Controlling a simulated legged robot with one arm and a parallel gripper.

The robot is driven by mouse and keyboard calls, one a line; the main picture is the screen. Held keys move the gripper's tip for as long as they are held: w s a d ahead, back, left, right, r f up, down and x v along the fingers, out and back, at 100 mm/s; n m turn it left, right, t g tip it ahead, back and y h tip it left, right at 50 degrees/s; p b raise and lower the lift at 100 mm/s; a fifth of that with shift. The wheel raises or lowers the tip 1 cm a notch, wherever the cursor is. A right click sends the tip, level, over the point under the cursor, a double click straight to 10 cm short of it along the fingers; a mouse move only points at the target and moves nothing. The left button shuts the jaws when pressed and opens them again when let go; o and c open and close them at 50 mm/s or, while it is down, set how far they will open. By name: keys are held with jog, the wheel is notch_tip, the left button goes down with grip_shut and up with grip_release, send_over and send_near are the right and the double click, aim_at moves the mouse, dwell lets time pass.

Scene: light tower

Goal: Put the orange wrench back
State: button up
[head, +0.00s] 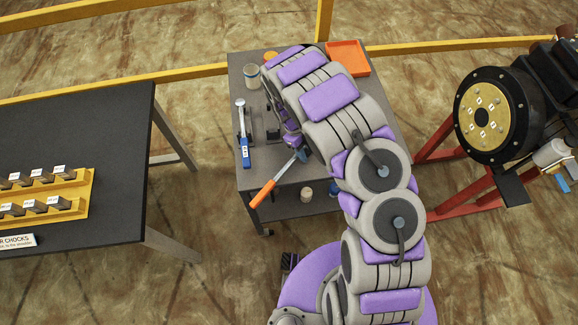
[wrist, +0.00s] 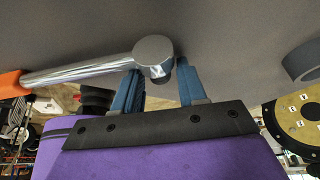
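The orange wrench (head: 263,193) has an orange handle and a silver shaft. In the head view its handle points down-left past the near edge of the grey cart (head: 283,178). In the wrist view its round silver head (wrist: 153,50) sits between the blue fingers of my gripper (wrist: 159,72), with the shaft running left to the orange grip. In the head view my gripper (head: 302,156) is mostly hidden by my arm. A blue-handled wrench (head: 243,135) lies at the cart's left side.
A jar (head: 252,76) and an orange tray (head: 348,58) are at the cart's far end. A dark table with yellow chock racks (head: 45,197) is at left. A black machine with a gold face (head: 484,110) on a red stand is at right. Yellow rails run behind.

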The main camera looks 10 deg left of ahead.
grip_shut()
dwell(0.5)
